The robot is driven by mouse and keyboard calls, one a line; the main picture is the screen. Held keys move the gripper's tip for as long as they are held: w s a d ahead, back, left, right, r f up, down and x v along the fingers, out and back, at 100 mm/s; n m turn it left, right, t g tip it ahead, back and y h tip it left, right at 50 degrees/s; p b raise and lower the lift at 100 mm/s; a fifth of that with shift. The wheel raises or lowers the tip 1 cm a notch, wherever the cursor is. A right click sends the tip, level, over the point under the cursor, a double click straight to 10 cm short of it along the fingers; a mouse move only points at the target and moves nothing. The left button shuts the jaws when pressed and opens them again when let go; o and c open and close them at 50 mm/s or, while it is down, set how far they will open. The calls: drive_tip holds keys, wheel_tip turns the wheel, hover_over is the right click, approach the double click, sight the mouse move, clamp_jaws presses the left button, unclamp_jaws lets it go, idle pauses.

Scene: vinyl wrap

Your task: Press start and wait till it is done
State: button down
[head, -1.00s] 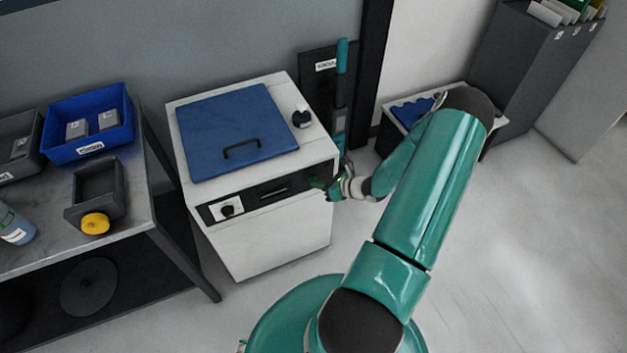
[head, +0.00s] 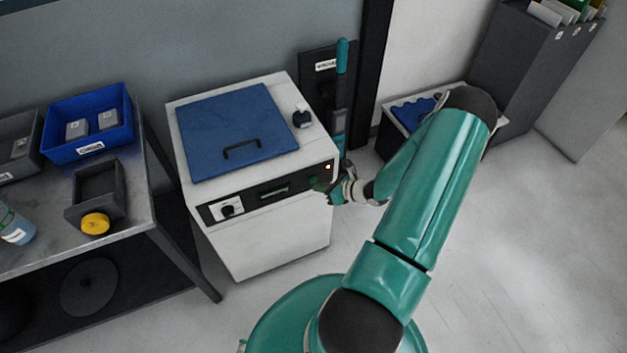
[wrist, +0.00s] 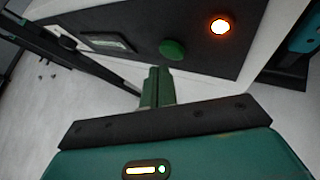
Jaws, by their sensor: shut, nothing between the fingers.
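The white machine (head: 270,232) with a closed blue lid (head: 225,125) stands against the wall. Its black front panel has a knob (head: 228,211), a small display (head: 273,191) and a lit orange lamp (head: 328,167). In the wrist view the green round start button (wrist: 172,49) sits between the display (wrist: 108,42) and the glowing lamp (wrist: 219,26). My gripper (wrist: 158,72) is shut and empty. Its fingertips are just below the button in that view; I cannot tell whether they touch it. In the head view my gripper (head: 322,186) is at the panel's right end.
A metal table (head: 145,215) at left holds a blue bin (head: 90,125), a grey tray with a yellow knob (head: 95,222) and a bottle (head: 14,228). A dark box with blue contents (head: 410,110) stands behind my arm. The floor at right is clear.

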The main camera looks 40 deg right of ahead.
drive_tip(key=s, duration=0.2)
drive_tip(key=s+a, duration=0.1)
drive_tip(key=s, duration=0.1)
drive_tip(key=shift+s+a, duration=0.2)
drive_tip(key=shift+s, duration=0.2)
idle(0.6)
drive_tip(key=w+a+r+n+g+y, duration=0.1)
drive_tip(key=a+r+n+g, duration=0.2)
drive_tip(key=a+r+n, duration=0.4)
drive_tip(key=w+a+r+n+g, duration=0.25)
drive_tip(key=r+n, duration=0.25)
drive_tip(key=r, duration=0.4)
drive_tip(key=w+a+r+n+g+y, duration=0.1)
drive_tip(key=a+r+n+g, duration=0.1)
drive_tip(key=a+r+n, duration=0.5)
drive_tip(key=s+a+r+n+h, duration=0.2)
drive_tip(key=s+a+r+n, duration=0.1)
drive_tip(key=r, duration=0.4)
drive_tip(key=s+a+r+n+t+h, duration=0.1)
drive_tip(key=s+a+r+n+h, duration=0.1)
drive_tip(key=s+a+r+n, duration=0.2)
drive_tip(key=s+a+r+n+h, duration=0.2)
drive_tip(key=s+a+r+n, duration=0.1)
drive_tip(key=s+r+n, duration=0.3)
wheel_tip(320, 180, up, 4)
drive_tip(key=shift+a+r+n, duration=0.25)
drive_tip(key=shift+a+n, duration=0.1)
drive_tip(key=shift+n, duration=0.85)
